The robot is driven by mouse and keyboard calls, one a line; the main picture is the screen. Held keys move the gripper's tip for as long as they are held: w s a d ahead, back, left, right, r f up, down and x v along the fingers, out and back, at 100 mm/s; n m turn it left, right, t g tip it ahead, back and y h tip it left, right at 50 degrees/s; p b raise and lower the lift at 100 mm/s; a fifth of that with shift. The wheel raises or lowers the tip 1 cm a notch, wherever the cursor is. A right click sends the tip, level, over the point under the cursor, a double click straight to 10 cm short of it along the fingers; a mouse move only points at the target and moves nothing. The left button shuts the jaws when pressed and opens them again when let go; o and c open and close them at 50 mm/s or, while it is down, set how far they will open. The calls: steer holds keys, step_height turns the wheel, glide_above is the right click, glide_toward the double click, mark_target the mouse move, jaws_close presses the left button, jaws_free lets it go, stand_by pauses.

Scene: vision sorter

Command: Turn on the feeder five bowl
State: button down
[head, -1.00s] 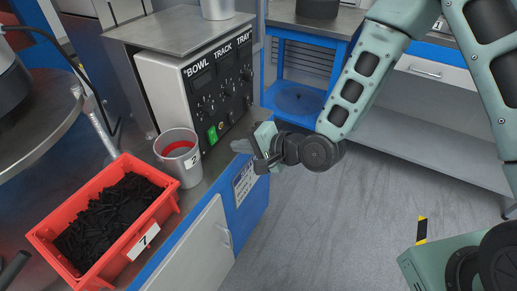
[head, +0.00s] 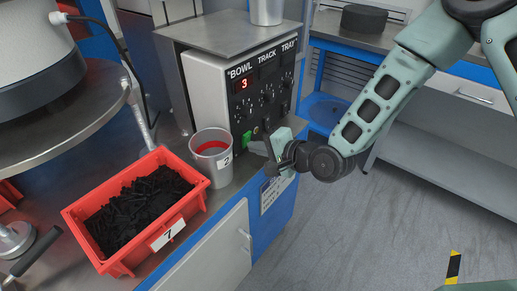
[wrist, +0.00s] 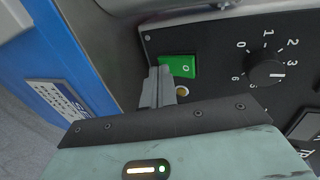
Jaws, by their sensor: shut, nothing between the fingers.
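The control box (head: 238,85) stands on the bench, its dark panel labelled BOWL, TRACK and TRAY. A red 3 is lit on the display (head: 244,85) under BOWL. A green rocker switch (wrist: 178,66) sits at the panel's lower corner; it also shows small in the head view (head: 247,138). A black knob (wrist: 266,73) with a numbered dial is beside it. My gripper (wrist: 159,74) is shut and empty, its fingertips at the switch's lower left edge; I cannot tell whether they touch. In the head view my gripper (head: 258,148) is in front of the panel's lower part. No feeder number is readable.
A large round machine (head: 35,65) is at upper left. Open floor (head: 350,225) lies at right.

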steer(key=shift+r, duration=0.25)
steer(key=shift+r+p, duration=0.7)
steer(key=shift+r, duration=0.05)
